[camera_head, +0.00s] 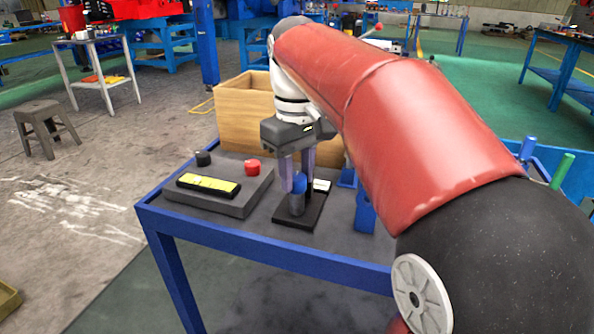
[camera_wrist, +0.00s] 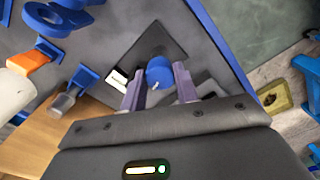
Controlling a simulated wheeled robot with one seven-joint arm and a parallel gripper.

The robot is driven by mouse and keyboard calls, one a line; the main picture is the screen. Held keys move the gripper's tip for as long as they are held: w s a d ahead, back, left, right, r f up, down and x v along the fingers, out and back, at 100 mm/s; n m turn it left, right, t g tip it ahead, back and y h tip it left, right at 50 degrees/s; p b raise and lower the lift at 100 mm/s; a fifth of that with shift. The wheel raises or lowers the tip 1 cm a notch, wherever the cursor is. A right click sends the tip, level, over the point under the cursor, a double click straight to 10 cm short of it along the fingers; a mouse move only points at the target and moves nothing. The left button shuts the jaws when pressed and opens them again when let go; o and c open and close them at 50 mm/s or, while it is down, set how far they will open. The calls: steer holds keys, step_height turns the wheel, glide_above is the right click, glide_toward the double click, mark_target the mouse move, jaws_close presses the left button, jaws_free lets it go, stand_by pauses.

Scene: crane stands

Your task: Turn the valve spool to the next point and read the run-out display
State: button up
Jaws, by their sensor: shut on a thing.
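The valve spool, a grey cylinder with a blue cap (camera_head: 299,183), stands upright on a black base plate (camera_head: 289,217) on the table. Its blue cap also shows in the wrist view (camera_wrist: 159,70). My gripper (camera_head: 297,174) points down from above, shut on the spool's blue top, with one finger on each side. The fingers (camera_wrist: 159,78) flank the cap in the wrist view. A small white-faced unit, apparently the run-out display (camera_head: 321,186), sits beside the spool; it also shows in the wrist view (camera_wrist: 117,80). Its reading is too small to make out.
A grey block (camera_head: 233,208) with a yellow panel (camera_head: 208,184), a black knob (camera_head: 203,159) and a red knob (camera_head: 252,167) lies to the left. A wooden box (camera_head: 245,112) stands behind. Blue holders (camera_head: 365,212) stand right of the plate. The blue table edge is in front.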

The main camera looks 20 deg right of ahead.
mark_target(298, 177)
steer(key=m, duration=0.4)
steer(key=shift+m, duration=2.1)
steer(key=o, duration=1)
step_height(298, 177, up, 8)
steer(key=shift+f, duration=0.1)
steer(key=shift+s, duration=0.1)
